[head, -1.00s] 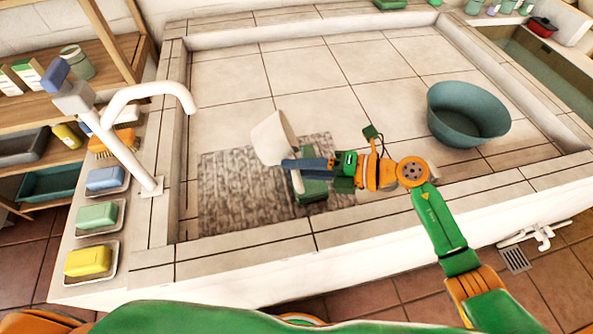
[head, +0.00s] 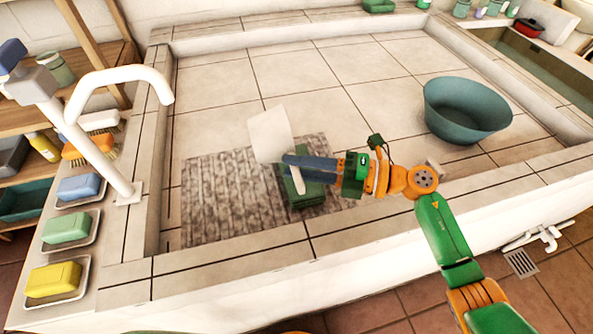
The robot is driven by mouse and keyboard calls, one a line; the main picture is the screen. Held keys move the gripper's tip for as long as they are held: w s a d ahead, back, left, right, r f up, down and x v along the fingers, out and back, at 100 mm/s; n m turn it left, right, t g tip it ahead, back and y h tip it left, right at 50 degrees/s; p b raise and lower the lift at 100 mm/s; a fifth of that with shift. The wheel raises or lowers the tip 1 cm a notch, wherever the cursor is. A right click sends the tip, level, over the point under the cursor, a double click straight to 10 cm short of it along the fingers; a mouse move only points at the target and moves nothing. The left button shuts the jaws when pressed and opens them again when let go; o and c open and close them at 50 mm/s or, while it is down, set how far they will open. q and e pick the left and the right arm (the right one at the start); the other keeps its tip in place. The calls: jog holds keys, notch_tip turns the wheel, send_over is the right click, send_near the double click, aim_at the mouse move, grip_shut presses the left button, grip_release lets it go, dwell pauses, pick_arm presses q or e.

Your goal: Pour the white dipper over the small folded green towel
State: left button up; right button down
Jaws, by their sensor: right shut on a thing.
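The white dipper (head: 270,135) is tilted in the air over the grey mat, its cup at the upper left and its handle pointing down to the right. My right gripper (head: 290,162) is shut on the dipper's handle. The small folded green towel (head: 308,192) lies on the mat below and partly behind the gripper and handle. The dipper's cup is up and left of the towel in the picture. The inside of the cup and any water in it cannot be made out. My left gripper is not in view.
The grey mat (head: 222,205) lies on the tiled basin floor. A teal basin (head: 465,112) stands at the right. A white tap (head: 120,80) rises at the left, beside soap dishes with yellow, green and blue soaps. A low tiled rim (head: 330,237) runs along the front.

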jog(key=shift+w+d+f+m+t+y+b, duration=0.15)
jog(key=shift+d+m+y+b, duration=0.45)
jog(key=shift+b, duration=0.85)
jog(key=shift+w+d+f+m+t+y+b, duration=0.2)
jog(key=shift+y+b, duration=0.6)
jog(key=shift+b, duration=0.65)
jog(key=shift+s, duration=0.15)
